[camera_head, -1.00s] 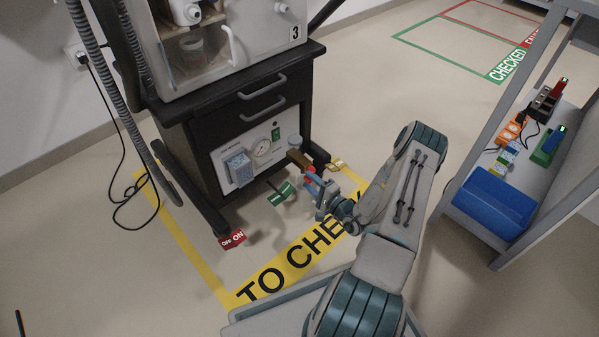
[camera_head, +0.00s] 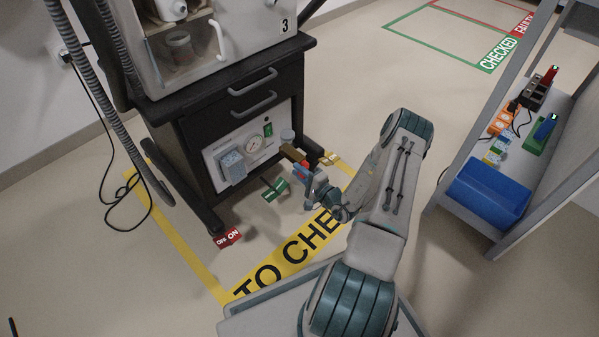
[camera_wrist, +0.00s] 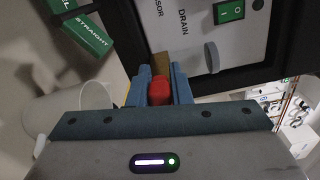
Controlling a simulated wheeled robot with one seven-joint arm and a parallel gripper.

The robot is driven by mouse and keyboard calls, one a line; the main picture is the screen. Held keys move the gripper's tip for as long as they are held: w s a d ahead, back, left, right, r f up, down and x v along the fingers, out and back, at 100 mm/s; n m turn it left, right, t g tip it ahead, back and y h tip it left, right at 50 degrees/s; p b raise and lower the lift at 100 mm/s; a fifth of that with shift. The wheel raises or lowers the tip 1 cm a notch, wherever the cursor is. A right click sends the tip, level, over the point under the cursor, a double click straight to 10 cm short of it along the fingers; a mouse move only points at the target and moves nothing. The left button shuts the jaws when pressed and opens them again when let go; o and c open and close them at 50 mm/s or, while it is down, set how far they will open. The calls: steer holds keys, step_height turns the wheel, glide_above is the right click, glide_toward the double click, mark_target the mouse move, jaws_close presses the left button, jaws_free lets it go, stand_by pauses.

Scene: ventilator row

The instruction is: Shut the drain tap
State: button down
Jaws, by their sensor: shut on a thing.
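The drain tap is a brass body (camera_head: 293,154) with a red handle (camera_head: 306,164), sticking out from the front panel of the ventilator cart, low on its right side. In the wrist view the red handle (camera_wrist: 160,92) sits between my two blue fingers, with the brass body (camera_wrist: 161,66) just beyond it. The word DRAIN is on the panel (camera_wrist: 190,50) there. My gripper (camera_head: 308,174) is shut on the red handle; it also shows in the wrist view (camera_wrist: 160,90). The fingers partly hide the handle, so its exact angle is hard to tell.
A green STRAIGHT tag (camera_head: 275,189) and a red OFF/ON tag (camera_head: 229,237) are low by the cart. A shelf with a blue bin (camera_head: 488,195) stands right.

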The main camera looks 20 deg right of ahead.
mark_target(308, 165)
steer(key=shift+r, duration=0.15)
steer(key=m+p, duration=0.1)
steer(key=r+m+p, duration=0.1)
steer(key=m, duration=0.1)
steer(key=m+p, duration=0.1)
steer(key=shift+w+d+r, duration=0.1)
steer(key=shift+d+r, duration=0.1)
steer(key=shift+r, duration=0.15)
steer(key=m, duration=0.1)
steer(key=m+p, duration=0.1)
steer(key=d+r+m+p, duration=0.1)
steer(key=m, duration=0.1)
steer(key=shift+w, duration=0.15)
steer(key=m, duration=0.1)
steer(key=m+p, duration=0.1)
steer(key=m, duration=0.1)
steer(key=d+m, duration=0.1)
steer(key=shift+w+d+r+p, duration=0.1)
steer(key=shift+w+r+p, duration=0.2)
steer(key=shift+p, duration=0.1)
steer(key=shift+w+d+m, duration=0.1)
steer(key=shift+d+m, duration=0.25)
steer(key=shift+m, duration=0.6)
steer(key=shift+w+d+m, duration=0.1)
steer(key=shift+d+m, duration=0.2)
steer(key=shift+m, duration=0.65)
steer(key=c, duration=1.3)
jaws_free()
